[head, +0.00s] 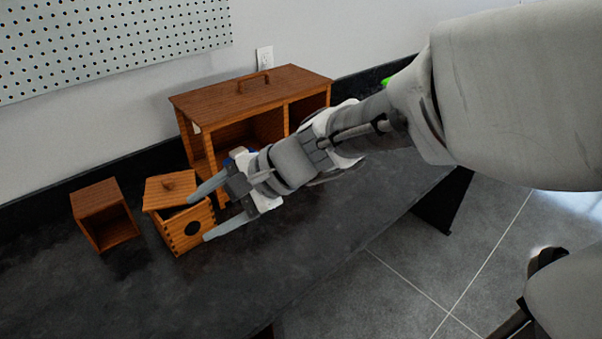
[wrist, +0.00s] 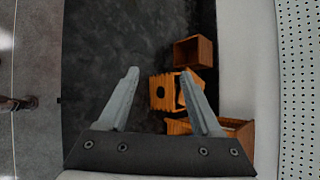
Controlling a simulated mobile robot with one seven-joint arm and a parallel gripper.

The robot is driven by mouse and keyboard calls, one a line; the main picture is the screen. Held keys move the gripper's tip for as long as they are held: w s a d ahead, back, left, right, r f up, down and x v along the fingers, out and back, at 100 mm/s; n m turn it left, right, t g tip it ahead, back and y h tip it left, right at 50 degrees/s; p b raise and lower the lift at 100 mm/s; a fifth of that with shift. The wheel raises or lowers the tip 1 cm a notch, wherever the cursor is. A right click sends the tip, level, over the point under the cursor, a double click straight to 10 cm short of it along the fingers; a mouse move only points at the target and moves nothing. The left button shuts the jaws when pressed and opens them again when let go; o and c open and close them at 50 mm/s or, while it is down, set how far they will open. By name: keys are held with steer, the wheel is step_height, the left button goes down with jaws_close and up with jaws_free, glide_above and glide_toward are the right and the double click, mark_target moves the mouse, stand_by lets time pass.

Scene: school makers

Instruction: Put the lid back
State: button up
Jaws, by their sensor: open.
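A small wooden box (head: 186,232) with a dark round hole in its front stands on the dark worktop. Its square wooden lid (head: 171,188), with a small knob, lies askew on top, shifted toward the back left, with a dark gap along the near side. The box also shows in the wrist view (wrist: 161,103), where a finger partly covers the lid. My gripper (head: 198,218) is open and empty, its fingers pointing toward the box from the right. In the wrist view the spread fingertips (wrist: 160,71) appear near the box; I cannot tell the exact distance.
A small open wooden box (head: 101,207) stands to the left. A large wooden cabinet (head: 252,90) with a top handle stands behind my gripper, close to the lidded box. The worktop's front (head: 310,260) is clear. A wall with pegboard (head: 110,45) rises behind.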

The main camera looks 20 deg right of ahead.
steer(key=s+d+n+t+h, duration=0.1)
steer(key=s+d+n+h, duration=0.4)
steer(key=d, duration=0.3)
steer(key=s+d+r+n+t+h, duration=0.1)
steer(key=s+d+n+h, duration=0.3)
steer(key=d, duration=0.5)
steer(key=shift+s+r+n+h, duration=0.35)
steer(key=shift+s+n, duration=0.45)
steer(key=shift+n, duration=0.4)
step_height(320, 180, up, 8)
steer(key=p, duration=0.8)
steer(key=shift+r, duration=0.15)
